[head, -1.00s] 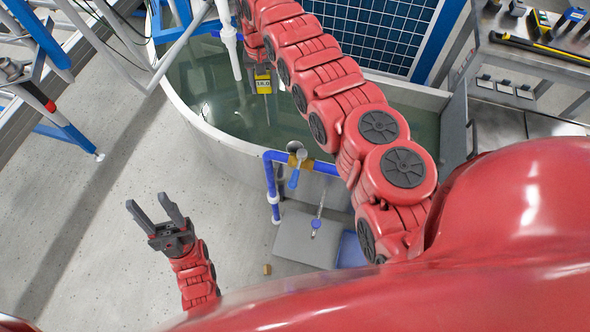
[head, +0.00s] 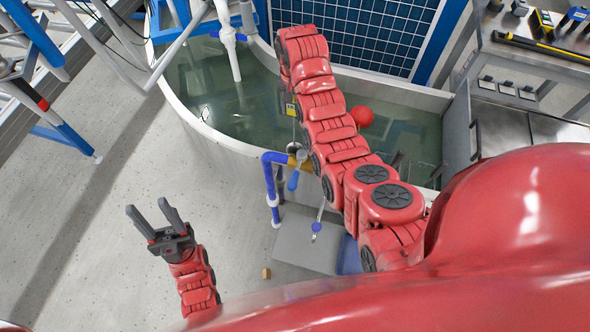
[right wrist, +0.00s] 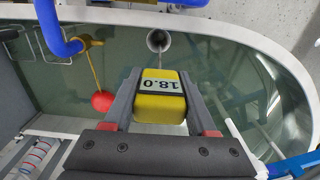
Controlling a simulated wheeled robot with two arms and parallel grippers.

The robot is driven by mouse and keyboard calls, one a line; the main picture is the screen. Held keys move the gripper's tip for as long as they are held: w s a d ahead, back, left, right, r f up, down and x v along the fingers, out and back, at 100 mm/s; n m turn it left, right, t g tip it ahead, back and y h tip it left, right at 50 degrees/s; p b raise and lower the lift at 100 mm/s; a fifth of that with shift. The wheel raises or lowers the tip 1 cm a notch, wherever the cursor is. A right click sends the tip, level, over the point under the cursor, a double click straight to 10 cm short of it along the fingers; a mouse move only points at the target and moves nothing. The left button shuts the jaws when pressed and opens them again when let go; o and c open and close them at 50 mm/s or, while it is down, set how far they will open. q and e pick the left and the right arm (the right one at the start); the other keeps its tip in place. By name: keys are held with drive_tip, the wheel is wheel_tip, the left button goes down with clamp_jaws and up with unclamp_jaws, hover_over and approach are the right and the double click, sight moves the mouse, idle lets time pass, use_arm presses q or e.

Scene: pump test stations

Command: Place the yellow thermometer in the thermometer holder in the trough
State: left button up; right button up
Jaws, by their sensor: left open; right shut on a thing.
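The yellow thermometer (right wrist: 159,102) reads 18.0 and is held between the fingers of my right gripper (right wrist: 158,76) in the right wrist view. In the head view a small part of the thermometer (head: 291,109) shows over the trough water beside my right arm; the arm hides the gripper. The trough (head: 195,122) is a long grey tank with water. Thin wire loops, perhaps the thermometer holder (right wrist: 48,45), hang at the trough's side at upper left in the right wrist view, apart from the thermometer. My left gripper (head: 148,208) is open and empty above the floor.
A red float (head: 362,116) is in the trough, and it also shows in the right wrist view (right wrist: 103,101). A blue pipe with a valve (head: 270,180) runs at the trough's near side. A white pipe (head: 228,45) reaches down into the water. A tool bench (head: 540,70) stands right.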

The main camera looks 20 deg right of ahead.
drive_tip(key=shift+s+d+f, duration=0.15)
drive_tip(key=shift+f, duration=0.25)
wheel_tip(320, 180, down, 17)
drive_tip(key=b, duration=0.6)
drive_tip(key=shift+f+b, duration=0.2)
drive_tip(key=shift+b, duration=0.1)
drive_tip(key=shift+f, duration=0.2)
drive_tip(key=o, duration=1.4)
drive_tip(key=shift+r, duration=0.2)
